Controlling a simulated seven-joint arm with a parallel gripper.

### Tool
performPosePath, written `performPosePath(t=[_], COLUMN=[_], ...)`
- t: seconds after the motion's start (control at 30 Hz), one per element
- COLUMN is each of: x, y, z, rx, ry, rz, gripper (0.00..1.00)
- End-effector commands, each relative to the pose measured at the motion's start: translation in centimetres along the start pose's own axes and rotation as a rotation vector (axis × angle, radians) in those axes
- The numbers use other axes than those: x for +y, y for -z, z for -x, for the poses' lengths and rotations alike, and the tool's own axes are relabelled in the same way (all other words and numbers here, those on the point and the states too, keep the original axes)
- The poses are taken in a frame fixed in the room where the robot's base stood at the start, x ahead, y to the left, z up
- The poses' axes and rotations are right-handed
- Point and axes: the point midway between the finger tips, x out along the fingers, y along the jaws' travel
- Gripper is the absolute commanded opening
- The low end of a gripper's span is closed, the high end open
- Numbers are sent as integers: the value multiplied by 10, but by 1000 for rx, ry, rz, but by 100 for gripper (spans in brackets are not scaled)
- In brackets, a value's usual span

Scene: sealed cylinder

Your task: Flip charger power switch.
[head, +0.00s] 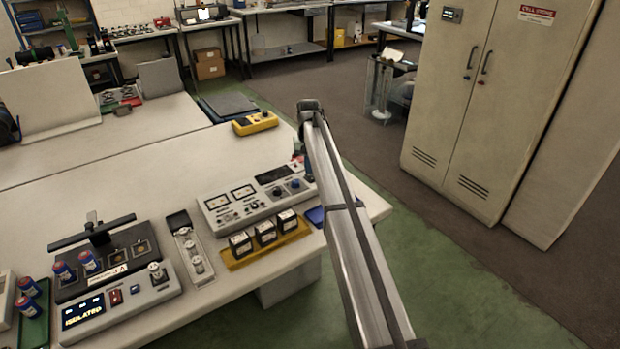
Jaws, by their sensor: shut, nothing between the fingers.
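A grey console (230,206) with two meters, a dark display, and several knobs and switches stands at the bench's right side. A lower grey unit (149,293) at the front left has a lit display reading "ISOLATED", a small red switch (116,297) and a knob. I cannot tell for sure which is the charger's power switch. My arm reaches from the bottom right to the console's right end. My gripper (299,148) is at the arm's far end, small and dark, shut and empty. Its fingertips are hard to make out, and I cannot tell whether they touch anything.
A yellow tray (237,262) with several dark blocks stands before the console. A black stand (95,245) with blue cylinders is at the left. A yellow meter (255,123) lies behind the console. Bare bench top (120,180) lies left of it. My arm hides the bench's right part.

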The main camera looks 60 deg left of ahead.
Motion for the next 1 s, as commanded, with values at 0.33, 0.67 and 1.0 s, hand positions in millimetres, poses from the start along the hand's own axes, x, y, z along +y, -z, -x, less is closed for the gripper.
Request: performPosePath(t=[0.33, 0.67, 1.0], x=[0, 0, 0], y=[0, 0, 0], z=[-4, -8, -13], rx=[0, 0, -1], ry=[0, 0, 0], rz=[0, 0, 0], gripper=[0, 0, 0])
